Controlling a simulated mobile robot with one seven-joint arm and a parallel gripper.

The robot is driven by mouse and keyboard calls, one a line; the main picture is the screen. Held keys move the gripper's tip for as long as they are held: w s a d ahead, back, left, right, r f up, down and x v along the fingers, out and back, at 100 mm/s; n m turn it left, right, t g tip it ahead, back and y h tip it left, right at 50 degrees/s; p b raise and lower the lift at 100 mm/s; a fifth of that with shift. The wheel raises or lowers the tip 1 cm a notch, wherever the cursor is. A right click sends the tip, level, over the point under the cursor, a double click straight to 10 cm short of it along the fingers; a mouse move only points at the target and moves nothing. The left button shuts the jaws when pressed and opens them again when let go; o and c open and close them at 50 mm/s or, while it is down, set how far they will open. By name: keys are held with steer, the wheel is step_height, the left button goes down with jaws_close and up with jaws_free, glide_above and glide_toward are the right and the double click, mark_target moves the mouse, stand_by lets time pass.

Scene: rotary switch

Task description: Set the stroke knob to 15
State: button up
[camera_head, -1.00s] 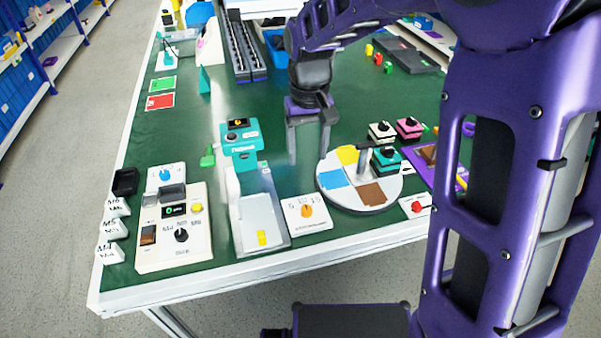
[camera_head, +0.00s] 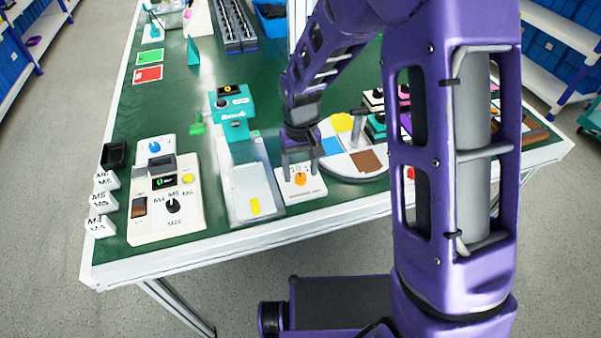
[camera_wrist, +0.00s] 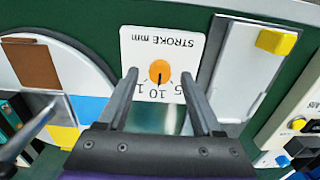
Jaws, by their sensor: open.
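The stroke knob (camera_head: 300,179) is orange and sits on a white plate (camera_head: 308,190) near the table's front edge. In the wrist view the knob (camera_wrist: 159,72) shows upside down below the words "STROKE mm", with a dark pointer mark toward the 10. The 5 and the 15 are partly hidden by my fingers. My gripper (camera_head: 301,172) is open and points down at the knob. In the wrist view my gripper's fingertips (camera_wrist: 158,74) lie on either side of the knob, apart from it. I cannot tell how high they are above the plate.
A pale tray with a yellow block (camera_head: 254,206) stands just left of the plate. A round disc with coloured sectors (camera_head: 367,161) lies to the right. A control box with a black dial (camera_head: 172,206) is farther left.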

steer(key=shift+f, duration=0.5)
steer(key=shift+c, duration=0.2)
jaws_close()
steer(key=m, duration=0.4)
steer(key=shift+b, duration=0.35)
steer(key=shift+m, duration=2.4)
